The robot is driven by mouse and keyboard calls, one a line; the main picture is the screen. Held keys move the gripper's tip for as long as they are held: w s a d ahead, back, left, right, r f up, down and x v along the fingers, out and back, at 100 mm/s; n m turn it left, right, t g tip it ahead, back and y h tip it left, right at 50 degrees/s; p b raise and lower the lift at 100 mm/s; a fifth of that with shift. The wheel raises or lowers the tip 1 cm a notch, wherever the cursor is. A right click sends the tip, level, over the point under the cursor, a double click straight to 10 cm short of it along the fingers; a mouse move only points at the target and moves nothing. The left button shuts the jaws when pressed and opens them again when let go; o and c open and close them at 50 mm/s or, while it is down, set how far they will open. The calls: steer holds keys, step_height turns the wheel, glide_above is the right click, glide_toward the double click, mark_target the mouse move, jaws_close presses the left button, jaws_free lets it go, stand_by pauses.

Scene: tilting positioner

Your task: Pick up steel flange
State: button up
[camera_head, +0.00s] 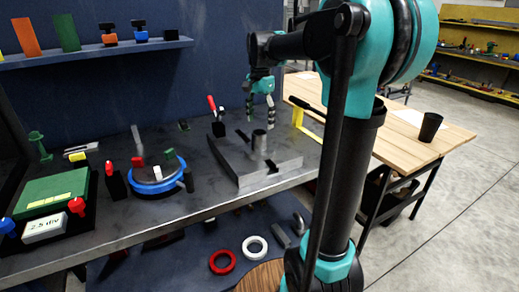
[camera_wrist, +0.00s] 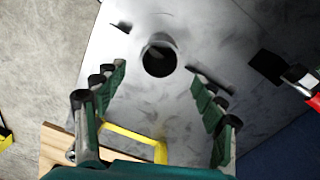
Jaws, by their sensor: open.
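A short grey metal cylinder with an open top, which looks like the steel flange (camera_head: 259,141), stands on a flat grey plate (camera_head: 228,163). In the wrist view the flange (camera_wrist: 159,58) shows as a ring with a dark hole, just beyond my fingertips and roughly midway between them. My gripper (camera_head: 260,108) points down above the flange, apart from it. In the wrist view my gripper (camera_wrist: 159,77) has its two fingers spread wide with nothing between them. The flange's lower part is hard to make out.
A red-handled clamp (camera_head: 214,115) stands at the plate's back left, and a yellow bracket (camera_head: 298,117) at its right. A blue round fixture (camera_head: 157,178) sits farther left. A wooden table (camera_head: 390,135) with a black cup (camera_head: 430,127) stands right.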

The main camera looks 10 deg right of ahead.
mark_target(260, 132)
steer(key=shift+s+a+f, duration=0.1)
steer(key=shift+f, duration=1.3)
steer(key=shift+s+a+f, duration=0.1)
steer(key=shift+f, duration=1.25)
jaws_close()
